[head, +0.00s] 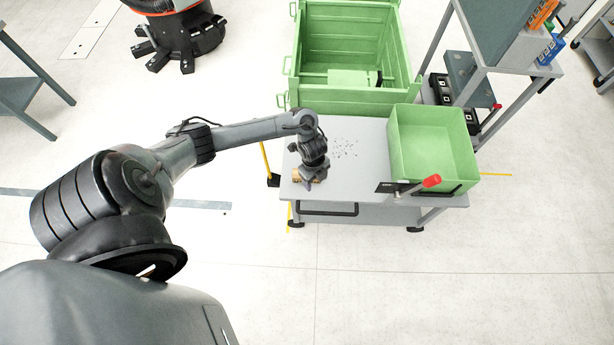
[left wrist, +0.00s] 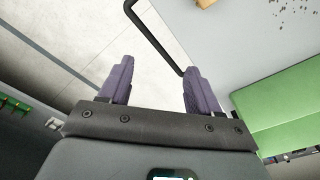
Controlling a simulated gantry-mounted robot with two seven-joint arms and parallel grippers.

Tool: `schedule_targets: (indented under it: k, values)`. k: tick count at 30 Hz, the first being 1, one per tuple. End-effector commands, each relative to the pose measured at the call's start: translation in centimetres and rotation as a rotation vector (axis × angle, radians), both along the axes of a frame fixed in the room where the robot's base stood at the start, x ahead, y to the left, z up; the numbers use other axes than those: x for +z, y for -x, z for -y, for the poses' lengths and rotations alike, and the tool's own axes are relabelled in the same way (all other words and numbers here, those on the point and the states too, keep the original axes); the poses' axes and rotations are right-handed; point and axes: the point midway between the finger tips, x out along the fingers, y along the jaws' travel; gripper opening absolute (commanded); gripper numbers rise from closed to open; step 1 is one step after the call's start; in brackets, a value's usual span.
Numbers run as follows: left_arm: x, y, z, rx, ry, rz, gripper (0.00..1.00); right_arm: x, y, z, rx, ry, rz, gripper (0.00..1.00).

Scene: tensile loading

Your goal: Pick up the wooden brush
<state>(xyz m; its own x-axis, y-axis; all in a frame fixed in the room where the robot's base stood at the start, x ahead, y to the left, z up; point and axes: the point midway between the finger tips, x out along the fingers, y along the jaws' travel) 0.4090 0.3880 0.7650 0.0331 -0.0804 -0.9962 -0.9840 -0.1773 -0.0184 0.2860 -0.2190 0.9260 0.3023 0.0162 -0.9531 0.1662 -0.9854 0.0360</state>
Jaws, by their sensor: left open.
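The wooden brush (head: 296,175) is a small tan piece on the grey cart top, near its left front corner, partly hidden by my left gripper in the head view. A tan piece of it also shows at the top edge of the left wrist view (left wrist: 205,3). My right gripper is not in view.
Dark specks (head: 345,148) lie scattered on the cart top (head: 365,180). A green bin (head: 433,150) stands on its right side, beside a red-handled tool (head: 430,182). A large green crate (head: 345,60) stands behind. A black cart handle (head: 327,210) runs along the front.

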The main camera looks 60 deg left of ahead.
Motion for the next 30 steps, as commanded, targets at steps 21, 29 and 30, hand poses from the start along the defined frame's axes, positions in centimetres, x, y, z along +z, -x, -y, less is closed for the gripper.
schedule_targets:
  k: [21, 29, 30]
  values:
    - [-5.3, -3.0, -10.4, 0.052, -0.078, -0.037, 0.63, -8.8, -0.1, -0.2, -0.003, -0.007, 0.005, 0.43]
    - [-6.8, -2.9, -10.5, 0.051, -0.08, -0.036, 0.63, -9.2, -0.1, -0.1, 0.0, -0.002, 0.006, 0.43]
    - [-7.0, -2.9, -10.5, 0.051, -0.08, -0.036, 0.63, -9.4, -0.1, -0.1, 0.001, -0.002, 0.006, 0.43]
